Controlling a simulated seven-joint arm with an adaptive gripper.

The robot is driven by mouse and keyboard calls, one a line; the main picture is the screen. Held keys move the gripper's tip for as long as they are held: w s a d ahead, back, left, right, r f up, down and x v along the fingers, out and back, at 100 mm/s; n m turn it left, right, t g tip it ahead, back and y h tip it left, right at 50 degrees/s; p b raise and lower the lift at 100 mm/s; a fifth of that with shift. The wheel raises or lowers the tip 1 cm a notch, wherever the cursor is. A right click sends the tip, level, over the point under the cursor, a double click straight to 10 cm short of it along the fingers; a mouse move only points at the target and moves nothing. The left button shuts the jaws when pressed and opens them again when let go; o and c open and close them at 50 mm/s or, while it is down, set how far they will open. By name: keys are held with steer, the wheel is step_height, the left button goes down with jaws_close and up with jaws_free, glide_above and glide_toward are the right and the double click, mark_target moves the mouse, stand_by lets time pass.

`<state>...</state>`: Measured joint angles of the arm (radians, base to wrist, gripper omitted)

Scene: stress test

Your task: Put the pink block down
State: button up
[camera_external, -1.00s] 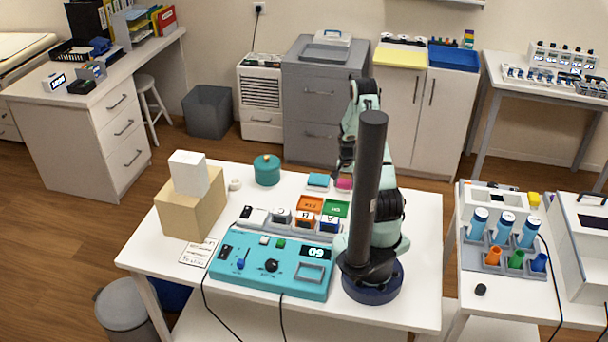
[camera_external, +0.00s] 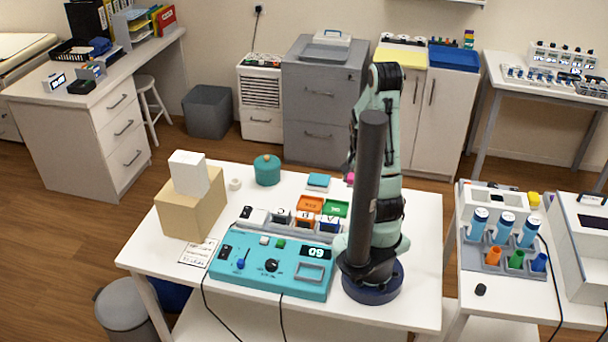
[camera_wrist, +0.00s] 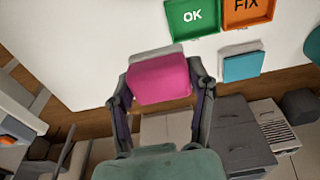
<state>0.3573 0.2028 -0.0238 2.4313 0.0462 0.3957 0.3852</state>
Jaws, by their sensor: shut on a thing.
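The pink block (camera_wrist: 160,79) is between the two fingers of my gripper (camera_wrist: 161,88) in the wrist view, with a finger against each side. My gripper is shut on it. In the external view only a small bit of the pink block (camera_external: 350,178) shows beside my dark arm link, above the back part of the white table (camera_external: 420,225). The arm hides most of my gripper there. The block appears raised off the table; the exact height cannot be told.
A green OK tray (camera_external: 335,208) and an orange FIX tray (camera_external: 309,204) lie near the arm. A teal block (camera_external: 318,180) lies left of the pink block. A teal panel (camera_external: 270,266), a lidded teal pot (camera_external: 267,170) and stacked boxes (camera_external: 191,205) stand on the table.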

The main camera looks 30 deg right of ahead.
steer(key=shift+s+a+r, duration=0.25)
steer(key=shift+s, duration=0.3)
steer(key=shift+w+r, duration=0.1)
steer(key=shift+w, duration=0.05)
steer(key=shift+w+d+r+m, duration=0.2)
steer(key=shift+w+d+m, duration=0.4)
steer(key=shift+w+d, duration=0.3)
steer(key=d+m, duration=0.2)
steer(key=d, duration=0.3)
steer(key=m+g, duration=0.1)
steer(key=m, duration=0.5)
glide_above(410, 207)
step_height(410, 207, down, 6)
steer(key=f, duration=0.7)
steer(key=shift+a, duration=0.25)
steer(key=shift+w+f, duration=0.1)
steer(key=shift+f, duration=0.05)
